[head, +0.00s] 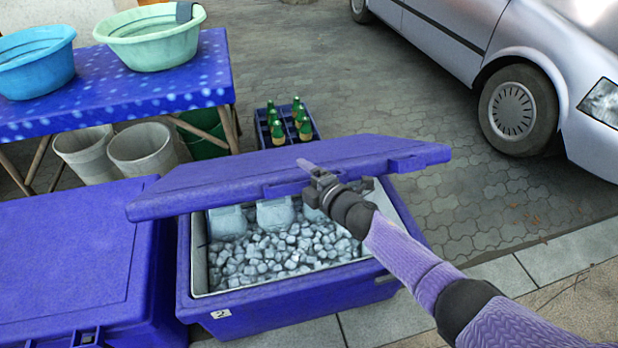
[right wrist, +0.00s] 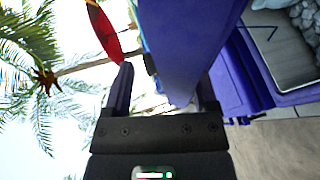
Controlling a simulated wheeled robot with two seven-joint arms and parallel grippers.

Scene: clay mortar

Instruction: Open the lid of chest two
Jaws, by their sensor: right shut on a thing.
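Chest two is the blue cooler chest (head: 290,314) with a small "2" label (head: 221,314) on its front corner. Its blue lid (head: 230,182) is raised and tilted, and grey-white ice cubes (head: 285,248) show in the pale-lined inside. My right gripper (head: 314,172) is at the lid's front edge, right of its middle. In the right wrist view the lid (right wrist: 183,40) runs in between the two fingers (right wrist: 165,88), and the gripper is shut on it. My left gripper is not in view.
A second blue chest (head: 75,250), its lid down, stands close on the left. Behind are a blue-clothed table (head: 120,92) with basins, buckets (head: 142,150) below, and a bottle crate (head: 288,126). A silver car (head: 455,35) is parked at back right. Paving between is clear.

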